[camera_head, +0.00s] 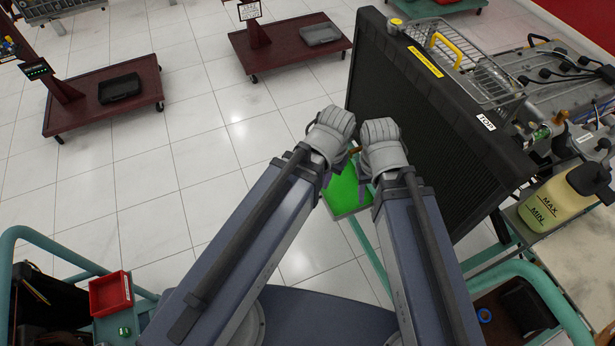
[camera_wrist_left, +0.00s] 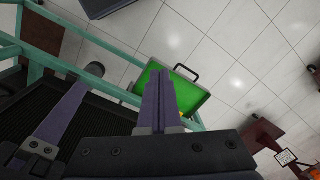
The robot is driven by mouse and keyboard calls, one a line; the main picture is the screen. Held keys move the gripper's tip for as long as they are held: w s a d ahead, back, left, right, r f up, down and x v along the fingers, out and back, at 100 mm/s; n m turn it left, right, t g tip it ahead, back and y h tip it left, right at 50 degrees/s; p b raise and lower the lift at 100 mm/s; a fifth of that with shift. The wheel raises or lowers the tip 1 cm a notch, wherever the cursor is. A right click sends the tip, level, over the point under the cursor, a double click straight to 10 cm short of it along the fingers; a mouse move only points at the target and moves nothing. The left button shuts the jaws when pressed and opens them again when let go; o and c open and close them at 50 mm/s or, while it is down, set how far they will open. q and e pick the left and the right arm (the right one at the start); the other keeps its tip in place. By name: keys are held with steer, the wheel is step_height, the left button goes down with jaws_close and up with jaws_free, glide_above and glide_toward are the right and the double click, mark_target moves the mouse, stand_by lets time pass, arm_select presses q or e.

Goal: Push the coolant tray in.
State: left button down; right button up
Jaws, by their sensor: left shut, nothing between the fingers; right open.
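The coolant tray, filled with bright green, shows in the head view (camera_head: 345,192) below my two wrists, at the teal frame under the black radiator (camera_head: 420,120). In the left wrist view the tray (camera_wrist_left: 193,98) sticks out from the teal frame, with a black handle (camera_wrist_left: 187,72) on its outer edge. My left gripper (camera_wrist_left: 160,75) is shut and empty, its fingers seen over the tray; I cannot tell if they touch it. In the head view my left gripper (camera_head: 347,152) and my right gripper (camera_head: 364,170) are mostly hidden by their wrists. The right one is open.
An engine with a coolant bottle (camera_head: 545,205) stands at the right. A teal cart with a red bin (camera_head: 110,293) is at the lower left. Dark red wheeled stands (camera_head: 150,85) are at the back left. The tiled floor left of the tray is clear.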

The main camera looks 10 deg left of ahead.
arm_select(q)
steer(key=w+a+f+n+t+h+b, duration=0.1)
steer(key=w+a+f+n+t+b, duration=0.1)
steer(key=w+a+f+b, duration=0.4)
steer(key=w+a+f+n+t+h+b, duration=0.1)
steer(key=w+f+n+h+b, duration=0.1)
steer(key=w+f+b, duration=0.7)
steer(key=w+a+f+n+t+b, duration=0.4)
steer(key=w+a+f+n+b, duration=0.15)
steer(key=a+f+b, duration=0.85)
steer(key=w+d+f+b, duration=0.6)
steer(key=w+b, duration=0.2)
steer(key=b, duration=0.1)
steer(key=shift+w+d+f, duration=0.2)
steer(key=shift+w+f, duration=0.15)
steer(key=w+d, duration=0.2)
steer(key=d, duration=0.1)
steer(key=w+d, duration=0.3)
steer(key=d, duration=0.1)
steer(key=w+d, duration=0.2)
steer(key=d, duration=0.1)
steer(key=shift+w+d, duration=0.15)
steer(key=shift+w, duration=0.1)
steer(key=shift+s, duration=0.1)
